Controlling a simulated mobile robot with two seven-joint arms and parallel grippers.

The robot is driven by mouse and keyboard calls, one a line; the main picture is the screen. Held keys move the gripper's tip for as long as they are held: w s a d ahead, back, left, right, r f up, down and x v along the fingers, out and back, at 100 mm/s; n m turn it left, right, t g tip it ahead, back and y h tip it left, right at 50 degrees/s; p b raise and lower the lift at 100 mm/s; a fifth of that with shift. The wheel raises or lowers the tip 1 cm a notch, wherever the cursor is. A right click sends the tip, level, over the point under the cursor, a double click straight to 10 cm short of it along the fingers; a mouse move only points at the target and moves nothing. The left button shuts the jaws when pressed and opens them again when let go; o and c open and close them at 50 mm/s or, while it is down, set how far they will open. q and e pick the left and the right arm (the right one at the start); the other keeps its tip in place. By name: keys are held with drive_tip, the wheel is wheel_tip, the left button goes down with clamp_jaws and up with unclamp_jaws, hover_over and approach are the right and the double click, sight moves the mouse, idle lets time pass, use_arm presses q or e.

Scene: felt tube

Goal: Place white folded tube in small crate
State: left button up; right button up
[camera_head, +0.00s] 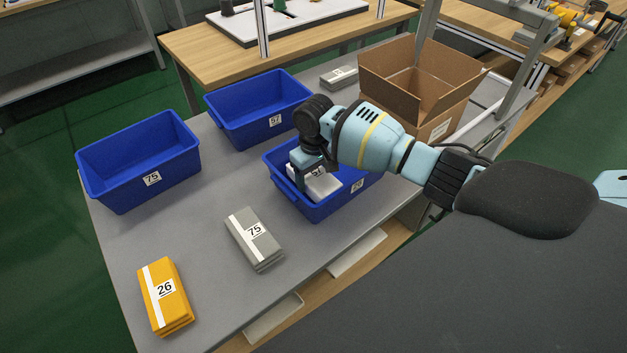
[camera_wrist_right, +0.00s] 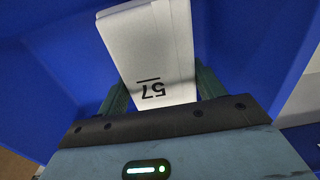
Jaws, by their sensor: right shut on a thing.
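The white folded tube (camera_wrist_right: 152,50) carries the number 57. My right gripper (camera_wrist_right: 155,95) is shut on it, with one finger on each side in the right wrist view. In the head view the white tube (camera_head: 322,186) is within the opening of the nearest blue crate (camera_head: 322,209), under my right gripper (camera_head: 312,168). Part of the tube and of that crate is hidden by my gripper and arm. I cannot tell whether the tube touches the crate floor. My left gripper is not in view.
Blue crates labelled 75 (camera_head: 138,182) and 57 (camera_head: 258,128) stand at the back left. A grey folded tube (camera_head: 255,238) and an orange one (camera_head: 165,297) lie in front. Another grey tube (camera_head: 339,77) lies behind, beside an open cardboard box (camera_head: 440,118).

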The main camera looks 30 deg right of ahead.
sight(314, 174)
drive_tip(key=shift+f, duration=1)
drive_tip(key=shift+f, duration=0.15)
drive_tip(key=o, duration=1.1)
wheel_tip(314, 174, up, 11)
drive_tip(key=shift+f+p, duration=0.1)
drive_tip(key=shift+p, duration=0.7)
drive_tip(key=shift+r, duration=0.75)
